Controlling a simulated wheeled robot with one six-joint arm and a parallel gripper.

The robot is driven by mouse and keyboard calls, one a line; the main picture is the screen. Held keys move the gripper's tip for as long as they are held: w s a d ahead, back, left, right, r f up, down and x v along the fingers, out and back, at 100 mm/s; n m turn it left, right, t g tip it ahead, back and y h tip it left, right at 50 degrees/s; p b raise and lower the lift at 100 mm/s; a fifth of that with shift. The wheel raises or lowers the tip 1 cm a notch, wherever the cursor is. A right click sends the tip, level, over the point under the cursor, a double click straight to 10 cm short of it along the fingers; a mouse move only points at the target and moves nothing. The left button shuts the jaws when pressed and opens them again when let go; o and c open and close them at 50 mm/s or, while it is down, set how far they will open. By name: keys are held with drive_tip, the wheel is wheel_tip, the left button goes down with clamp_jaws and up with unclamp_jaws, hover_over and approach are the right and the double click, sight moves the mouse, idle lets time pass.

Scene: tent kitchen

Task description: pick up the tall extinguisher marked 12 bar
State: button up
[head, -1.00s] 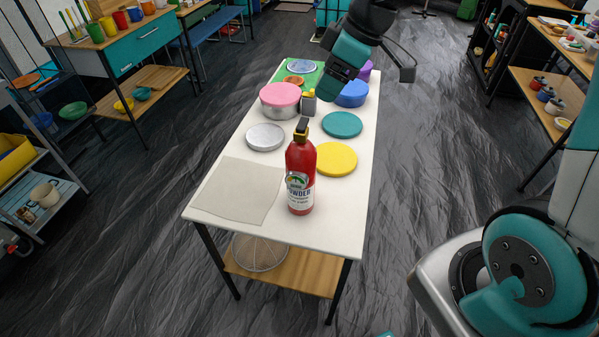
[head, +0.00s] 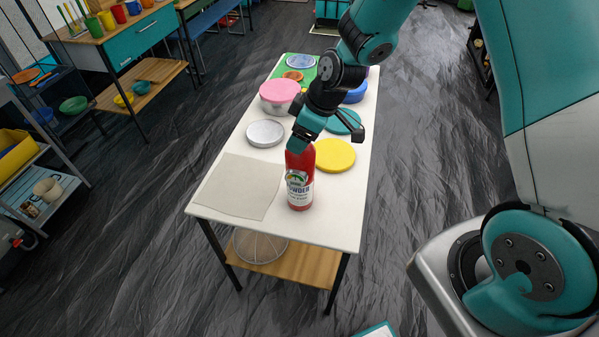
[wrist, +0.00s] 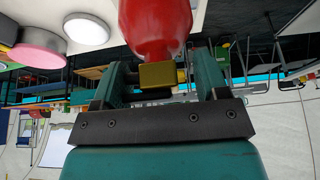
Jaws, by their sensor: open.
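A red extinguisher (head: 300,190) with a white label stands upright near the front of the white table (head: 335,215). Its label seems to read "POWDER"; I cannot make out a 12 bar mark. My gripper (head: 299,143) is at its top and hides the valve in the head view. In the wrist view the red body (wrist: 157,25) is at the top, and its yellow valve part (wrist: 163,75) lies between the two fingers of my open gripper (wrist: 160,80).
A grey mat (head: 237,187) lies left of the extinguisher. A yellow disc (head: 335,155), a teal disc (head: 347,122), a white round dish (head: 265,133) and a pink-lidded tub (head: 280,92) are behind it. The table's front right corner is bare.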

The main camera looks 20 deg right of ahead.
drive_tip(key=shift+c, duration=0.4)
clamp_jaws()
